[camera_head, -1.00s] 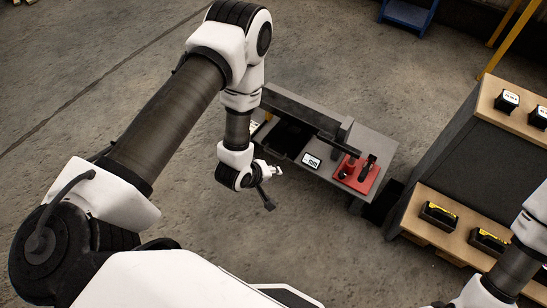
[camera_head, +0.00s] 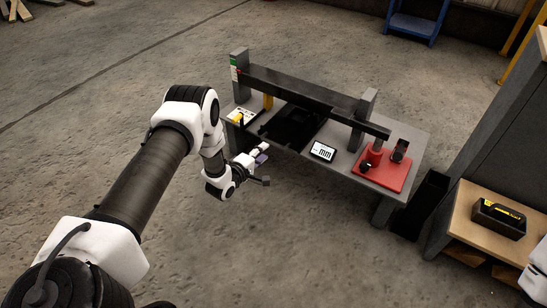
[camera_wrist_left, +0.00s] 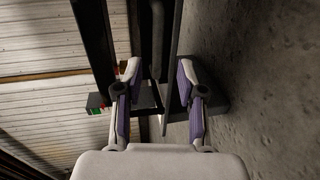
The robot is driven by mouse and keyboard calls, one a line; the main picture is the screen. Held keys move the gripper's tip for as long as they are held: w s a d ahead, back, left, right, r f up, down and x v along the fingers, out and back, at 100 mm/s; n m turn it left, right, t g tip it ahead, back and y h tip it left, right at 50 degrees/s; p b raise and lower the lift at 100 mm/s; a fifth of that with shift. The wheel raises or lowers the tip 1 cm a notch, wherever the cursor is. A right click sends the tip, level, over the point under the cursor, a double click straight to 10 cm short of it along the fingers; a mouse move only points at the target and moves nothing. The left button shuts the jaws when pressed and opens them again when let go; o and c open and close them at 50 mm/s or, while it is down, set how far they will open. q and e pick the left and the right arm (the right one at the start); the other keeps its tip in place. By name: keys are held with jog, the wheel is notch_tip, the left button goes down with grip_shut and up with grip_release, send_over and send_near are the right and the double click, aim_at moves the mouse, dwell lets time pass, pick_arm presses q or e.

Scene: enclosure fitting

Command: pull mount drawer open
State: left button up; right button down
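A grey workbench (camera_head: 405,140) carries a dark beam (camera_head: 300,88) across two posts. Under the beam lies a black, tray-like part (camera_head: 293,127) at the bench's front edge; I cannot tell for sure that it is the mount drawer. My left gripper (camera_head: 262,153) is just in front of the bench edge, left of the black part, with no clear contact. In the left wrist view its two purple-lined fingers (camera_wrist_left: 155,98) are apart. A thin grey edge and dark bars show between and beyond them.
A small display reading "mm" (camera_head: 322,151) and a red base (camera_head: 383,170) with a black device stand on the bench's right part. A wooden shelf unit (camera_head: 463,228) holds a black box at the right. The floor in front is clear.

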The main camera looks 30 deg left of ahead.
aim_at(272, 144)
pick_arm(q)
jog(key=b+x, duration=0.3)
jog(key=x, duration=0.4)
jog(key=shift+w+b, duration=0.2)
jog(key=shift+b, duration=0.1)
jog(key=shift+r, duration=0.1)
grip_shut()
